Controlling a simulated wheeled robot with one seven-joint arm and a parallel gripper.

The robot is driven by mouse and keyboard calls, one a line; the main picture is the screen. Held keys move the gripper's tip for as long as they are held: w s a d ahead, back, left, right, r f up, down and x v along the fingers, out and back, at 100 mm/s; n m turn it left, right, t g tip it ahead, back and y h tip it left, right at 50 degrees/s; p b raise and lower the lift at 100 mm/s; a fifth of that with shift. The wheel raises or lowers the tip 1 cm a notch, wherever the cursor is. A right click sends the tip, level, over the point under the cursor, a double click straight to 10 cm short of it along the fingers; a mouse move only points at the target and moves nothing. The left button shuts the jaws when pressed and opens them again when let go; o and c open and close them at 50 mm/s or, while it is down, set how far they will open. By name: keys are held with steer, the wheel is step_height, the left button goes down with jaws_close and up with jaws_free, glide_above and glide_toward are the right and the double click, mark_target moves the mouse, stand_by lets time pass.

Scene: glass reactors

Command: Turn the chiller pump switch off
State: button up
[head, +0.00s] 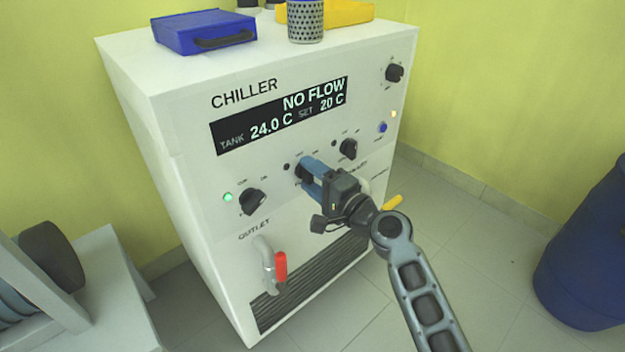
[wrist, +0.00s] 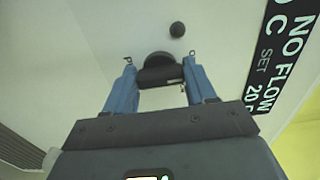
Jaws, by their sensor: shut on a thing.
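The white chiller (head: 165,130) shows "NO FLOW", tank 24.0 C and set 20 C on its display (head: 280,115). A row of black rotary switches sits below: a left one (head: 253,201), a middle one (head: 299,174) and a right one (head: 348,149). Their small labels are too blurred to read surely. My gripper (head: 308,168) is at the middle switch, with its blue fingers against the panel. In the wrist view the fingers stand on either side of this dark switch (wrist: 158,72) and are shut on it. The fingers partly hide it in the head view.
A green lamp (head: 228,197) glows by the left switch; the lamp by the middle switch (head: 286,167) is dark. A red-handled outlet valve (head: 280,267) projects below. A yellow handle (head: 392,203) is right of my wrist. A blue barrel (head: 590,260) stands at right.

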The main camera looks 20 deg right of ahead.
steer(key=shift+a+r, duration=0.1)
steer(key=shift+a, duration=0.15)
steer(key=o, duration=1)
steer(key=shift+o, duration=0.2)
steer(key=shift+d, duration=0.1)
steer(key=shift+s+d, duration=0.2)
steer(key=shift+s, duration=0.1)
steer(key=v, duration=0.7)
steer(key=shift+a, duration=0.1)
